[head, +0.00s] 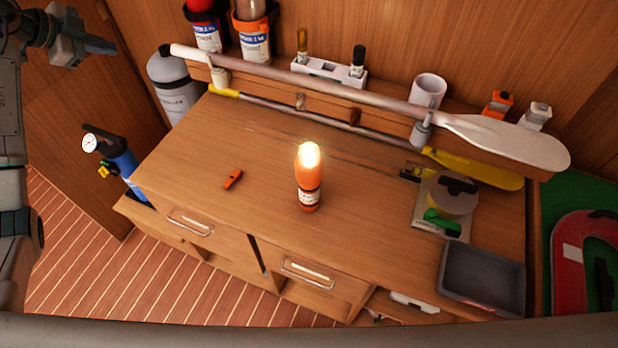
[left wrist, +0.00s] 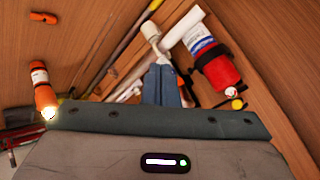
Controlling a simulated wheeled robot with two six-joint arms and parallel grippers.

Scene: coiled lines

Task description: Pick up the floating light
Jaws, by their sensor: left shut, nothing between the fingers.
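The floating light (head: 309,180) is an orange cylinder with a white label and a glowing top. It stands upright in the middle of the wooden worktop (head: 260,135) in the head view. In the left wrist view the floating light (left wrist: 43,90) is at the left edge, its lit end near my gripper housing in the picture. My left gripper (head: 108,47) is at the upper left of the head view, far from the light. Its fingers (left wrist: 163,84) are together and empty in the left wrist view. My right gripper is not in view.
A small orange whistle-like item (head: 233,179) lies left of the light. Paddles (head: 350,90) rest along the back. A scale-like device (head: 447,202) and a grey tray (head: 482,281) are at the right. A blue pump (head: 121,165) stands at the left. The worktop around the light is clear.

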